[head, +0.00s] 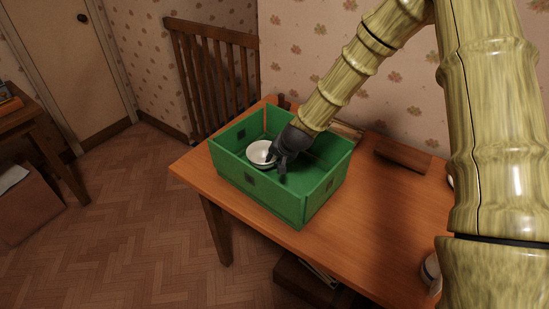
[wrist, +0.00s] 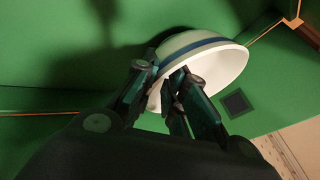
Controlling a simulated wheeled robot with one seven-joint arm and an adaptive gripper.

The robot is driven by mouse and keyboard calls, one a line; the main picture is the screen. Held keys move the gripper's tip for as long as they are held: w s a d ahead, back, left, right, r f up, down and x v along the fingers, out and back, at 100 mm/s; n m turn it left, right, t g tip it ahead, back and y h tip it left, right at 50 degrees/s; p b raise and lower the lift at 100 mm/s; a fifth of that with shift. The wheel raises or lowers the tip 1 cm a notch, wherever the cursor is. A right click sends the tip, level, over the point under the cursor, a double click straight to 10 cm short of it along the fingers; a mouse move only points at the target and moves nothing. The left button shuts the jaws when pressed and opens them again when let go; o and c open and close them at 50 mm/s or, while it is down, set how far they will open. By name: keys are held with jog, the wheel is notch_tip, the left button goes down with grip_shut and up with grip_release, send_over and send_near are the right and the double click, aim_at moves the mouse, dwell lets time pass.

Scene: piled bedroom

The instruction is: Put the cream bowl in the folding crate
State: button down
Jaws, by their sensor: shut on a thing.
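The cream bowl (head: 260,152) is inside the green folding crate (head: 262,194), toward its left part, in the head view. My gripper (head: 275,158) reaches down into the crate and is shut on the bowl's rim. In the wrist view the bowl (wrist: 225,62) is tilted, with a blue band near its rim, and my gripper's fingers (wrist: 170,92) pinch its edge. The green crate wall and floor (wrist: 60,40) surround it. Whether the bowl touches the crate floor is hard to tell.
The crate stands on a wooden table (head: 375,225). A brown block-like object (head: 403,156) lies at the back right, and a white round item (head: 432,270) is near the right side, partly hidden by my arm. A slatted wooden chair back (head: 215,75) stands behind.

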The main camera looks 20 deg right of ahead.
jog(key=shift+f, duration=0.25)
jog(key=shift+f, duration=0.15)
jog(key=c, duration=1.5)
grip_release()
jog(key=shift+o, duration=0.2)
jog(key=b+v, duration=0.1)
jog(key=v, duration=1.1)
jog(key=shift+b, duration=0.3)
jog(key=shift+s, duration=0.1)
